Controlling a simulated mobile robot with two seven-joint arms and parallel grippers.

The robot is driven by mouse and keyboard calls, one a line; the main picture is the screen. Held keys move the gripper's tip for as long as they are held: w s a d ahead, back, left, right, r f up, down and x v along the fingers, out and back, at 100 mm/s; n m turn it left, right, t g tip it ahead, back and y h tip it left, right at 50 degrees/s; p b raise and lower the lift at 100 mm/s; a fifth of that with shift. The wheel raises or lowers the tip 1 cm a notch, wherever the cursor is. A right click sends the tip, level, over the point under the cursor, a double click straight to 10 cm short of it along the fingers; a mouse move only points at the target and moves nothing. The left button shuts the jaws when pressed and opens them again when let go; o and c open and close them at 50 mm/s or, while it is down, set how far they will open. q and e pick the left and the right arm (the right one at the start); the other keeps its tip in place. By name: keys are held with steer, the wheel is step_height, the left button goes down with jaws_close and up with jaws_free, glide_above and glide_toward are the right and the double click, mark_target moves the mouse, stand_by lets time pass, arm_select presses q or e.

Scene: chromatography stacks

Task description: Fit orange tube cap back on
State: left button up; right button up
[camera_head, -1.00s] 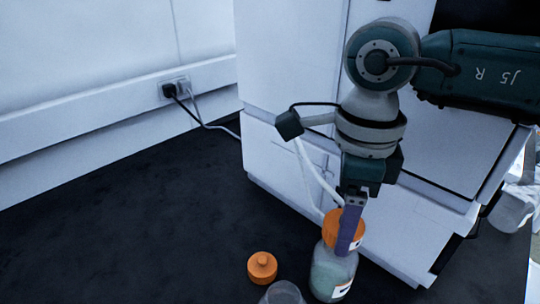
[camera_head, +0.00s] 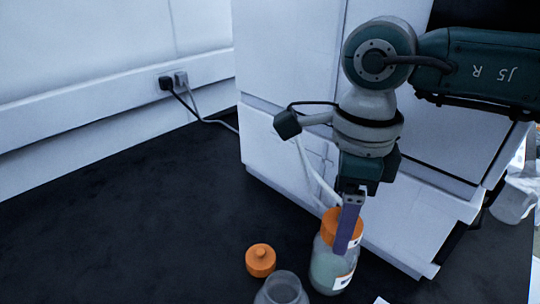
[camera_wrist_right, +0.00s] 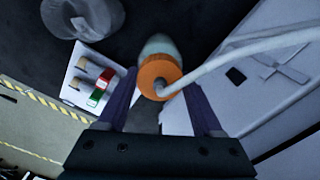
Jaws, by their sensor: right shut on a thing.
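My right gripper (camera_head: 346,232) is shut on an orange tube cap (camera_head: 329,224), which has a white tube coming out of its top. The cap sits at the mouth of an upright clear bottle (camera_head: 325,268) with pale green contents and a label. I cannot tell whether it is fully seated. In the right wrist view the cap (camera_wrist_right: 156,70) lies between the two fingers (camera_wrist_right: 160,100), with the bottle (camera_wrist_right: 158,45) just beyond it. My left gripper is in neither view.
A plain orange cap with a knob (camera_head: 260,261) lies on the dark bench (camera_head: 120,240). A clear, open-looking vessel (camera_head: 282,290) stands close to the bottle's left. A white cabinet (camera_head: 300,150) rises right behind. A tray with small vials (camera_wrist_right: 72,92) shows in the right wrist view.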

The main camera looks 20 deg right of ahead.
steer(key=o, duration=1.4)
steer(key=shift+o, duration=0.2)
step_height(320, 180, up, 3)
steer(key=shift+f+p, duration=0.2)
steer(key=shift+p, duration=0.95)
steer(key=shift+r+p, duration=1.8)
steer(key=shift+r, duration=0.45)
